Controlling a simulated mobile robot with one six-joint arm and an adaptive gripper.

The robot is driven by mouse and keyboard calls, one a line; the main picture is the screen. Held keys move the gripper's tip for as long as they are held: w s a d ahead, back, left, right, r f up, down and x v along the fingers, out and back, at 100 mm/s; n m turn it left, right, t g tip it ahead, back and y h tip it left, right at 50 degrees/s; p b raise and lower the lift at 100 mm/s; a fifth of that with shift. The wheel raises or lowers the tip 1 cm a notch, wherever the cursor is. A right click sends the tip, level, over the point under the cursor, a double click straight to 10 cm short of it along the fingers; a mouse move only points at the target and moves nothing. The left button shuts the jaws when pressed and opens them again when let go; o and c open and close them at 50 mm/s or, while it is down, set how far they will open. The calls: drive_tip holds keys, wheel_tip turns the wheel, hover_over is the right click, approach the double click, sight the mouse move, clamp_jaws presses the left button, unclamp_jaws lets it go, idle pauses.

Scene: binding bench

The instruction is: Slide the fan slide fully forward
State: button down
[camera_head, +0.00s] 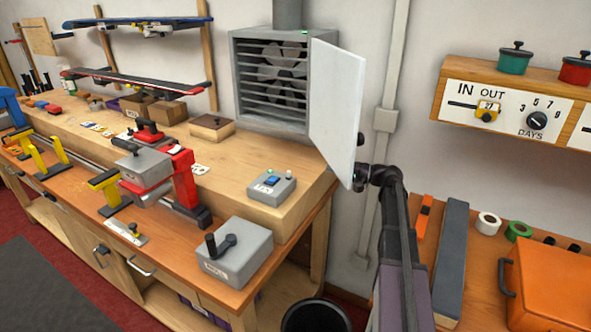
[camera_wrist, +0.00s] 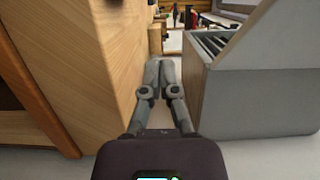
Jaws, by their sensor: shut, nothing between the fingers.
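A small grey control box (camera_head: 271,188) stands on the raised wooden shelf of the bench in the head view. It carries a blue control (camera_head: 272,181), which looks like the fan slide; its exact position is too small to tell. The fan housing (camera_head: 270,80) with louvres is on the wall behind it, with a green light on top. My gripper (camera_wrist: 164,65) is shut and empty in the wrist view, between a wooden surface on the left and a grey louvred box on the right. In the head view its fingers are hidden behind a white panel. The blue control does not show in the wrist view.
The white panel (camera_head: 337,105) stands out beside the fan housing, close to my arm. A grey box with a black crank (camera_head: 236,252) and a red-and-grey press (camera_head: 158,175) stand on the bench. An orange case (camera_head: 553,285) is at the lower right.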

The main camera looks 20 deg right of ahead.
sight(286, 187)
drive_tip(key=shift+a, duration=0.1)
drive_tip(key=x, duration=0.9)
drive_tip(key=shift+w+a, duration=0.2)
drive_tip(key=shift+a, duration=0.15)
drive_tip(key=shift+s+a, duration=1.4)
drive_tip(key=shift+a, duration=0.05)
drive_tip(key=shift+s+a, duration=2.3)
drive_tip(key=shift+s, duration=0.05)
drive_tip(key=shift+d, duration=0.1)
drive_tip(key=v, duration=1.2)
